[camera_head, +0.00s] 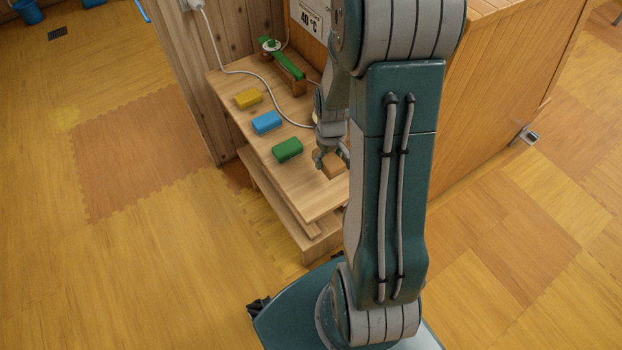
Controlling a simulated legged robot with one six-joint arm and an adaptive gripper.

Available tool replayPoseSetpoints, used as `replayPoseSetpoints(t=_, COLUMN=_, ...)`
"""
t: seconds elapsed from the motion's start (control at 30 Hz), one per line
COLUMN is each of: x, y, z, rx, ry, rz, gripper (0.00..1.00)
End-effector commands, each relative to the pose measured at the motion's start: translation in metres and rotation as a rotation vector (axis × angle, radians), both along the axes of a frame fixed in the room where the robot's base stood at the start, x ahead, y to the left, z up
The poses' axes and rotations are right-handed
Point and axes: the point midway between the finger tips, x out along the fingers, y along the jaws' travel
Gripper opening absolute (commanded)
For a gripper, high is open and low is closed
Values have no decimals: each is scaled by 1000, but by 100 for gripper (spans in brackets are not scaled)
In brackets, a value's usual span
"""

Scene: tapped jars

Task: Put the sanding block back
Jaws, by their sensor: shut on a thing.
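A brown block (333,167), which looks like the sanding block, is at the near right part of the wooden bench top (300,195). My gripper (331,158) points down and is shut on this block. I cannot tell whether the block touches the bench top or is just above it. My arm hides part of the bench and of the gripper. A green block (287,150), a blue block (267,122) and a yellow block (248,98) lie in a row along the bench's left side, apart from my gripper.
At the back of the bench, a green strip with a round white piece (271,45) lies by a brown wooden piece (290,75). A white cable (235,71) runs across the bench. A wooden cabinet (500,90) stands to the right. The bench's near end is clear.

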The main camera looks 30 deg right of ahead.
Motion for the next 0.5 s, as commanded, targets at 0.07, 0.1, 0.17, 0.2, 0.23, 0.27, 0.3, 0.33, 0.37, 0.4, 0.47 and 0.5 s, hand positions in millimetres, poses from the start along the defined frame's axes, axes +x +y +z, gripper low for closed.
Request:
replayPoseSetpoints(t=0.07, x=3, y=11, z=-17, rx=4, ry=7, rz=3, gripper=32)
replayPoseSetpoints(t=0.1, x=4, y=16, z=-24, rx=3, ry=6, rz=3, gripper=32)
replayPoseSetpoints(t=0.17, x=8, y=23, z=-33, rx=3, ry=4, rz=2, gripper=32)
replayPoseSetpoints(t=0.2, x=9, y=27, z=-38, rx=4, ry=5, rz=1, gripper=32)
replayPoseSetpoints(t=0.23, x=10, y=29, z=-41, rx=3, ry=3, rz=1, gripper=32)
replayPoseSetpoints(t=0.27, x=11, y=31, z=-44, rx=3, ry=2, rz=0, gripper=32)
replayPoseSetpoints(t=0.3, x=11, y=33, z=-46, rx=3, ry=3, rz=-1, gripper=32)
replayPoseSetpoints(t=0.33, x=12, y=34, z=-48, rx=2, ry=2, rz=-1, gripper=32)
replayPoseSetpoints(t=0.37, x=12, y=36, z=-50, rx=2, ry=2, rz=-1, gripper=32)
replayPoseSetpoints(t=0.4, x=13, y=39, z=-53, rx=2, ry=2, rz=-1, gripper=32)
replayPoseSetpoints(t=0.47, x=15, y=45, z=-60, rx=2, ry=4, rz=0, gripper=32)
replayPoseSetpoints(t=0.5, x=15, y=44, z=-66, rx=2, ry=4, rz=-2, gripper=32)
